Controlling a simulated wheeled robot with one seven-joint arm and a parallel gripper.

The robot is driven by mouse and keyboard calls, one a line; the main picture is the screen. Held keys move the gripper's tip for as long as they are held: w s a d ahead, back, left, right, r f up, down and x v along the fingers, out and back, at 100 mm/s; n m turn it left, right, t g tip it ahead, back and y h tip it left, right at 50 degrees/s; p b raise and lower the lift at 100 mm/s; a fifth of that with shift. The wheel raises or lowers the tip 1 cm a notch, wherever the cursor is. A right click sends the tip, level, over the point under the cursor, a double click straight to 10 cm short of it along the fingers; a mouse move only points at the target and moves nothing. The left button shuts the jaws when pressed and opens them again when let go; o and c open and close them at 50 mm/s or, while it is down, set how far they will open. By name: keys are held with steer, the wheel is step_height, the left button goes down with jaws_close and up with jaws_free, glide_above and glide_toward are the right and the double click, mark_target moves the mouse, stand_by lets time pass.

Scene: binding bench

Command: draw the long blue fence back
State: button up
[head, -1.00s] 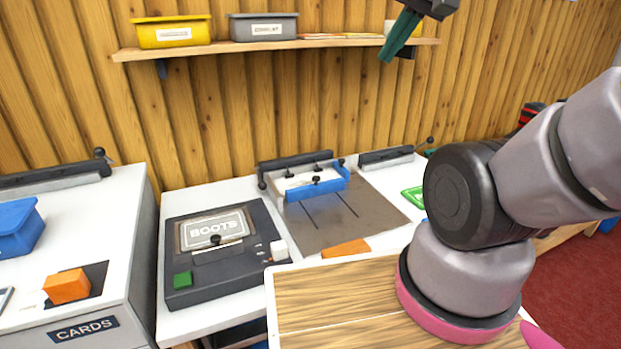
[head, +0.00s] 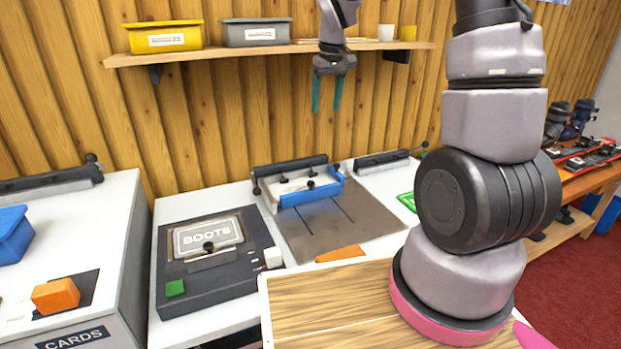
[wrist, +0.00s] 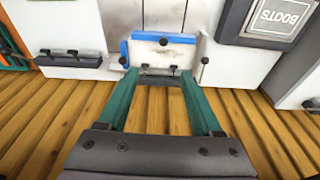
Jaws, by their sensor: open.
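The long blue fence (head: 311,194) lies across the far part of a grey metal plate (head: 335,230) on the white bench. A white block with black knobs sits behind it, and a dark bar runs along the back. The fence also shows in the wrist view (wrist: 163,38), beyond my fingertips. My gripper (head: 327,108) is open and empty, its teal fingers pointing down, above and apart from the fence, in front of the wooden wall. In the wrist view my gripper (wrist: 160,82) has its two fingers spread wide.
A shelf (head: 270,50) with a yellow bin (head: 165,38) and a grey bin (head: 257,33) is close to my gripper. A dark BOOTS device (head: 215,262) stands left of the plate. An orange piece (head: 341,253) lies at the plate's near edge.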

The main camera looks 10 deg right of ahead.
mark_target(311, 182)
steer(key=w+a+f+n, duration=0.1)
steer(key=w+f, duration=0.1)
steer(key=f, duration=0.7)
steer(key=w+f+n+g, duration=0.1)
steer(key=w+f, duration=0.1)
steer(key=f, duration=0.7)
steer(key=w+a+f+g, duration=0.1)
steer(key=w+f, duration=0.1)
steer(key=f, duration=0.7)
steer(key=shift+w+a+n, duration=0.3)
steer(key=shift+a+n, duration=0.05)
steer(key=shift+n, duration=0.05)
jaws_close()
